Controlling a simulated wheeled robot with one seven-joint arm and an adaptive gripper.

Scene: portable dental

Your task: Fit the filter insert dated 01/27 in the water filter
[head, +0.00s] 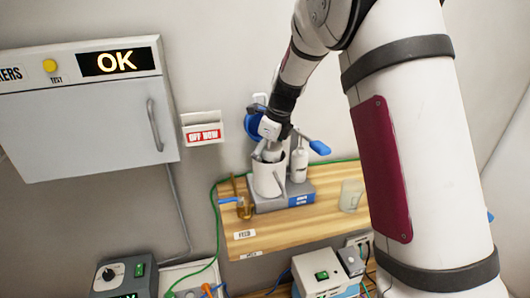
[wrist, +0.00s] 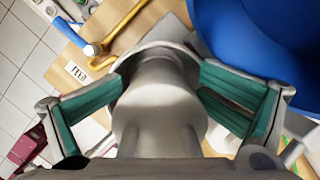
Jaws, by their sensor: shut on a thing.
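The water filter's white cylindrical housing (head: 268,180) stands on a grey base (head: 265,204) on the wooden shelf. My gripper (head: 271,146) is over its open top, pointing down. In the wrist view my gripper (wrist: 160,78) has its green pads closed on a pale grey, necked filter insert (wrist: 158,95). The insert is over or partly inside the round rim (wrist: 150,52) of the housing; its depth and seating are hidden. No date is readable on it. A blue round part (head: 252,124) is behind the gripper and looms large in the wrist view (wrist: 265,35).
A white bottle (head: 299,165) and a blue-ended lever (head: 319,147) are close right of the housing. A brass pipe (head: 243,200) with a blue handle is at left, near the FEED label (head: 244,235). A clear cup (head: 351,195) stands at the shelf's right.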

